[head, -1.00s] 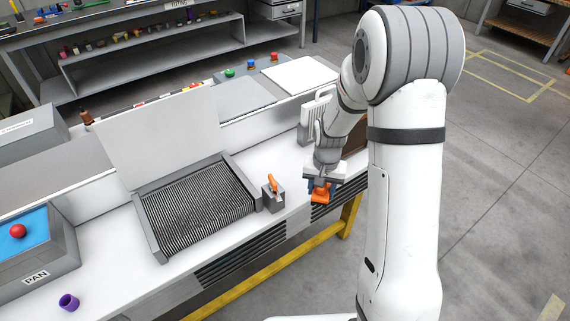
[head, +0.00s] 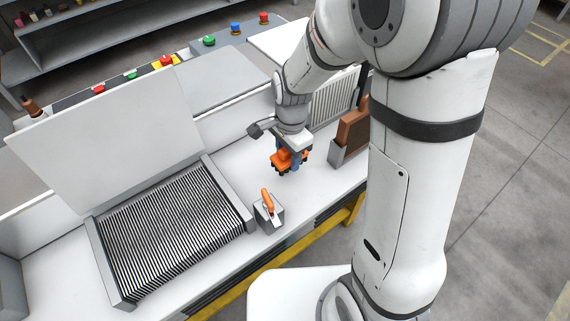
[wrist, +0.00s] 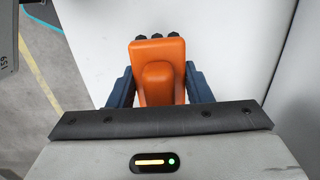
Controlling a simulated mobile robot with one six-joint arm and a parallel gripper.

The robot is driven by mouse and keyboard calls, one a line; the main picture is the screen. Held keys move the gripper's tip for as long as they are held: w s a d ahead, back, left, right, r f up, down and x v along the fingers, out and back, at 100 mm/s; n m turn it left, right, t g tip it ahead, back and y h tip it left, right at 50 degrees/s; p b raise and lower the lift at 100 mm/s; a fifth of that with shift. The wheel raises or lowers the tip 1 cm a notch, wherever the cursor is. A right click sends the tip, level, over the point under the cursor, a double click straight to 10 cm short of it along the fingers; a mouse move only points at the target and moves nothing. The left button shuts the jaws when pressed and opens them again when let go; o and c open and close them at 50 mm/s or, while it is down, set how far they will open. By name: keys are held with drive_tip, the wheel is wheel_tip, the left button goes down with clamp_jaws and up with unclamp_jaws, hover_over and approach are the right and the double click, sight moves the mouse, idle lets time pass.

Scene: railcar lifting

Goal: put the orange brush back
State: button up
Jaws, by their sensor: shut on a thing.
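My gripper (head: 290,160) has its blue fingers shut on the sides of the orange brush (head: 279,161). It holds the brush over the white bench top, right of the grill grate. Whether the brush touches the bench is hard to tell. In the wrist view the orange brush (wrist: 158,72) sits between the two blue fingers of my gripper (wrist: 160,88), with dark bristle tips at its far end. The underside of the brush is hidden.
A small grey holder (head: 270,218) with an orange-handled tool (head: 267,199) stands near the front edge. A dark ribbed grate (head: 172,232) with a raised lid (head: 115,125) lies left. A brown block (head: 353,128) in a grey holder stands right. White bench is clear around the brush.

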sight(288, 166)
wheel_tip(288, 166, down, 5)
drive_tip(key=shift+r, duration=0.15)
drive_tip(key=shift+s, duration=0.1)
drive_tip(key=o, duration=1.2)
